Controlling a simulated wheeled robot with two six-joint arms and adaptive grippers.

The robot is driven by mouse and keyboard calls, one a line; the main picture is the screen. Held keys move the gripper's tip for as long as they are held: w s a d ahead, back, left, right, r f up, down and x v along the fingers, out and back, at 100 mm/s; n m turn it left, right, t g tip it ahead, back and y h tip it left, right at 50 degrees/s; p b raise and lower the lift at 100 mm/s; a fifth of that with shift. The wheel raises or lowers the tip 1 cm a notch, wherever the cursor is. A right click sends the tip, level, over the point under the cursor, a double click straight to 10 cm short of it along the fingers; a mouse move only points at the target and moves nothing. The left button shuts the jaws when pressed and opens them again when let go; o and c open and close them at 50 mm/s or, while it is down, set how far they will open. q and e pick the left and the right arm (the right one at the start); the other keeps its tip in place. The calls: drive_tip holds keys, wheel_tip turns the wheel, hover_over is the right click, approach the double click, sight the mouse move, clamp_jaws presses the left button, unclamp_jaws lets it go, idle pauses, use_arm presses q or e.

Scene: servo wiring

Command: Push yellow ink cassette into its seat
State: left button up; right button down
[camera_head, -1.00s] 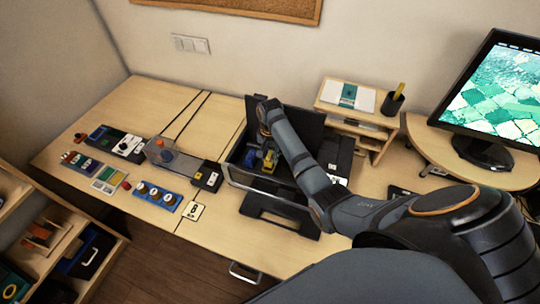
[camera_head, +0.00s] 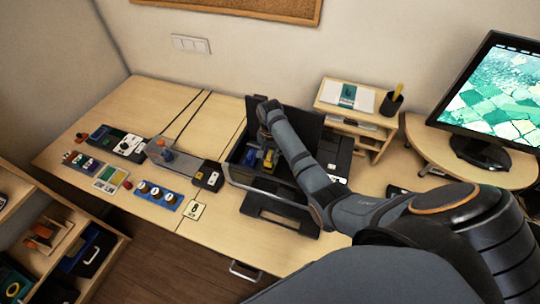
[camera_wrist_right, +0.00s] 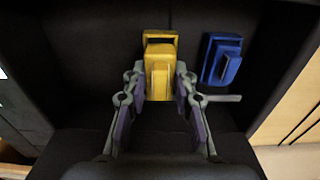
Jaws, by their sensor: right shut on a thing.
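The yellow ink cassette (camera_head: 268,157) is inside the open black printer (camera_head: 233,170). In the right wrist view the yellow cassette (camera_wrist_right: 160,55) stands between my right gripper's fingers. My right gripper (camera_wrist_right: 159,80) is shut on the lower part of the cassette, one fingertip against each side. In the head view my right arm reaches down into the printer from the right. The seat under the cassette is hidden, so I cannot tell how deep it sits. My left gripper is not in view.
A blue cassette (camera_wrist_right: 222,60) is beside the yellow one in the printer, just right of my right fingers in the wrist view. The printer's raised lid (camera_head: 300,122) stands behind. Several small devices lie on the desk (camera_head: 215,240) to the left. A monitor (camera_head: 495,95) stands at right.

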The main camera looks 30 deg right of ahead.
sight(270, 153)
drive_tip(key=shift+r+p, duration=0.1)
drive_tip(key=shift+p, duration=0.3)
drive_tip(key=shift+f+b, duration=0.4)
drive_tip(key=shift+f, duration=0.85)
drive_tip(key=c, duration=1)
unclamp_jaws()
wheel_tip(270, 153, up, 12)
